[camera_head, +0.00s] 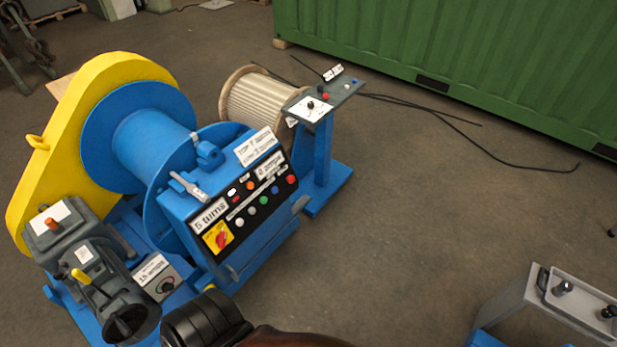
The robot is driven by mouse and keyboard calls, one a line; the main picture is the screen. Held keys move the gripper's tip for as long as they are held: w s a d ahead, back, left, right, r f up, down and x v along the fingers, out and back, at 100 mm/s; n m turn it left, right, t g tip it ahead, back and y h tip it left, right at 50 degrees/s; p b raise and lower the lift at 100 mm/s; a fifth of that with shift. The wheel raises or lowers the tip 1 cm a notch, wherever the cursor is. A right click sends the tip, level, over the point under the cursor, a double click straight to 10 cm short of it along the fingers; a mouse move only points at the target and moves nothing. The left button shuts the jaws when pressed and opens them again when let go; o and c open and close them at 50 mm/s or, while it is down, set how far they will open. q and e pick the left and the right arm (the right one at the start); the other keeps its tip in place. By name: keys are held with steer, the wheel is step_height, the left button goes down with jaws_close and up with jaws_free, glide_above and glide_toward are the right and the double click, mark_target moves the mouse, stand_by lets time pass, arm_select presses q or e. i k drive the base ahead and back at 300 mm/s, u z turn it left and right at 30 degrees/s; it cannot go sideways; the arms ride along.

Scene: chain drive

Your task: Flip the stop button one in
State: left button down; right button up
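Several candidates for the stop button show, and I cannot tell which is stop button one. A red button (291,180) sits at the right end of the control panel (262,224) on the blue winch machine. A red rotary switch (222,240) on a yellow plate is at the panel's lower left. Another red button (326,96) is on top of the blue pedestal's grey console (343,93). Whether any button is pressed in is too small to tell. Neither of my grippers is recognisable in view, and nothing is seen touching the buttons.
A blue drum (150,145) with a yellow guard (70,125) and a grey motor unit (75,240) fill the left. A rope spool (258,98) stands behind. A green container (480,50) is at the back. The floor right of the machine is mostly clear, with cables (430,110).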

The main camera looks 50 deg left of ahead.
mark_target(291, 179)
steer(key=u, duration=0.45)
steer(key=i, duration=1.05)
steer(key=u, duration=0.65)
